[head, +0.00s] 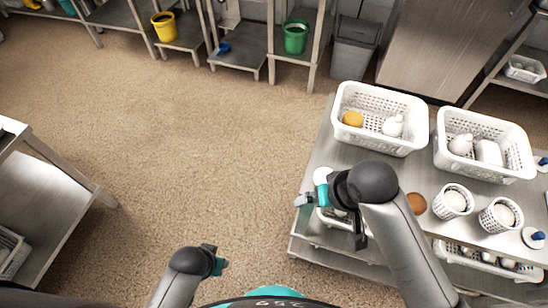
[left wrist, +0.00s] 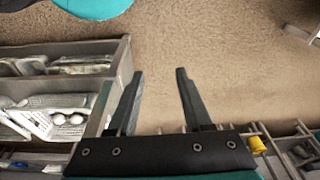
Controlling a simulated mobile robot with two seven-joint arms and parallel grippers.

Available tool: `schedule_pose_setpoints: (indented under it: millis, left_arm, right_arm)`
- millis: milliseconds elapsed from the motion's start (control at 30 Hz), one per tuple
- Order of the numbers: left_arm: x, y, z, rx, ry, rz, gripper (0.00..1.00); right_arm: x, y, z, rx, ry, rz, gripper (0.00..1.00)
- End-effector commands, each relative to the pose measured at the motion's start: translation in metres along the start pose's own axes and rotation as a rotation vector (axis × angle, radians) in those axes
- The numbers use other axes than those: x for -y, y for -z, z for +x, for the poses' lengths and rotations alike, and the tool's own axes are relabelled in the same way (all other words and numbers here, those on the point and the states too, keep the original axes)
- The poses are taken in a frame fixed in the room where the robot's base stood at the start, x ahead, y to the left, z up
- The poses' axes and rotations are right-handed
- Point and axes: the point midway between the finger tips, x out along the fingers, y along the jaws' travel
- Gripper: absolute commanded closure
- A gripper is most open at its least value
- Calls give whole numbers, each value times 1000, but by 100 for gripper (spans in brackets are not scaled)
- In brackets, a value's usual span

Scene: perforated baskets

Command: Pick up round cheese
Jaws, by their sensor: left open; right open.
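A yellow rounded piece (head: 353,118), which looks like the round cheese, lies in the left white perforated basket (head: 382,146). An orange-brown disc (head: 416,203) lies on the metal table beside my right arm; I cannot tell whether it is a cheese. My right gripper (head: 327,206) is over the table's left part, in front of the left basket and apart from the yellow piece. It is open and its fingertips are partly hidden. My left gripper (head: 217,262) is low over the floor, away from the table. In the left wrist view its fingers (left wrist: 160,75) are open and empty.
A second white basket (head: 485,172) stands on the right of the table (head: 345,152). Two white perforated cups (head: 453,201) (head: 500,215) stand in front. A white round item (head: 322,175) is near my right gripper. The carpet floor to the left is clear.

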Motion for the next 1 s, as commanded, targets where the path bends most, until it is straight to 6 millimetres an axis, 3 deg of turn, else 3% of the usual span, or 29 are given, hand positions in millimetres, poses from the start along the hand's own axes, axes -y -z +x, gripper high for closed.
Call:
schedule_pose_setpoints:
  millis: [33, 300, 600, 833, 1000]
  left_arm:
    - [-1, -11, 1, 19, -2, 2, 50]
    - [-5, -76, 48, 65, -8, 13, 50]
    - [-6, -154, 63, 109, -12, 24, 50]
    - [-6, -178, 63, 119, -13, 28, 50]
    - [-6, -181, 69, 119, -13, 28, 50]
  right_arm:
    - [5, 16, -18, 0, 1, -3, 0]
    - [9, 54, -40, 64, -33, 51, 0]
    - [-12, 87, -74, 129, -152, 153, 0]
    - [-22, 94, -81, 148, -199, 198, 0]
    - [-28, 89, -56, 152, -204, 203, 0]
